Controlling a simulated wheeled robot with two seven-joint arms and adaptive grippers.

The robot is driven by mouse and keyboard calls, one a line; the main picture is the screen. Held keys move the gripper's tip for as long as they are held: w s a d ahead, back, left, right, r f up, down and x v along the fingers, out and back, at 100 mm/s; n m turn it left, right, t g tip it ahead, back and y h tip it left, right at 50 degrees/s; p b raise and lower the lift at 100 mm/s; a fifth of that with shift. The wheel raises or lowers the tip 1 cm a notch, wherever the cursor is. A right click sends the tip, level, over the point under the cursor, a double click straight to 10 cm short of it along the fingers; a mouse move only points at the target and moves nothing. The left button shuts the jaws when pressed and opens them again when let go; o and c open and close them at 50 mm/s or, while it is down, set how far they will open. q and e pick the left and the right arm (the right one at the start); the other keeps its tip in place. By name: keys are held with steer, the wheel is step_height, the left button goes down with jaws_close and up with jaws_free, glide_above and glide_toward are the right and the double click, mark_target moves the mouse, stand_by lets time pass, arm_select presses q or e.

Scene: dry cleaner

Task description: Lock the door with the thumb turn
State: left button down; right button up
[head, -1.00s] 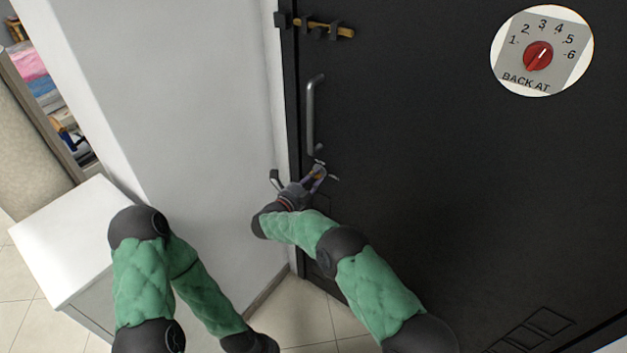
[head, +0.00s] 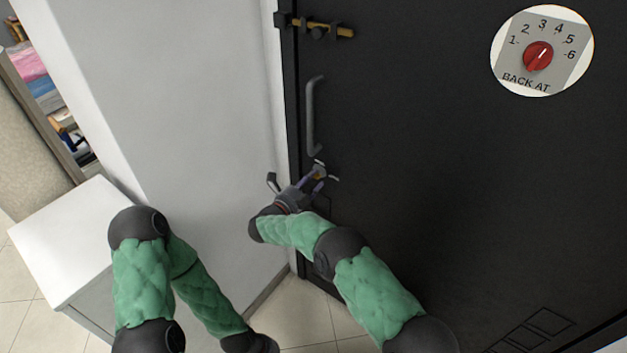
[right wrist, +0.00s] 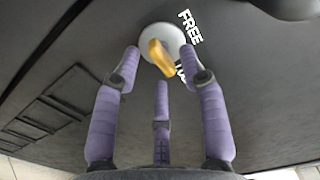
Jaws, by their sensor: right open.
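The black door (head: 450,170) fills the right of the head view. In the right wrist view the thumb turn is a yellow-orange lever (right wrist: 159,57) on a pale round plate (right wrist: 155,37), tilted in the picture. White lettering beside it reads "FREE"; a second word is partly hidden by a finger. In the head view the thumb turn is small, below the door handle. My right gripper (head: 322,176) is open at the thumb turn. In the right wrist view its purple fingers (right wrist: 160,74) are spread around the lever, with no clear contact. My left gripper is out of view.
A grey pull handle (head: 311,115) stands above my right gripper. A brass sliding bolt (head: 328,30) sits higher up. A pale wall (head: 195,110) and a white cabinet (head: 70,235) are left. A "BACK AT" dial panel (head: 541,50) shows at top right.

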steer(key=v, duration=1.1)
steer(key=shift+w+d+f, duration=0.1)
steer(key=shift+d, duration=0.05)
steer(key=w+d+f+n+y+p, duration=0.25)
steer(key=d+f+n+y, duration=0.25)
steer(key=d+f+n, duration=0.3)
steer(key=s+d+f+n+g+y+p, duration=0.1)
steer(key=s+d+f+n+g+y, duration=0.15)
steer(key=f, duration=0.25)
steer(key=s+d+f+n+g+y+p, duration=0.1)
steer(key=s+f+n+y, duration=0.1)
steer(key=s+f+n, duration=0.15)
steer(key=s+d+f+n+g+y+p, duration=0.1)
steer(key=s+n+g, duration=0.3)
steer(key=s, duration=1.2)
steer(key=s+d+f+n+g+y+p, duration=0.2)
steer(key=s+d+f+n+g+y, duration=0.1)
steer(key=s, duration=1.3)
steer(key=f+n+g+y, duration=0.1)
steer(key=n+g, duration=0.1)
steer(key=g, duration=0.1)
steer(key=shift+d+g, duration=0.35)
steer(key=shift+d, duration=0.05)
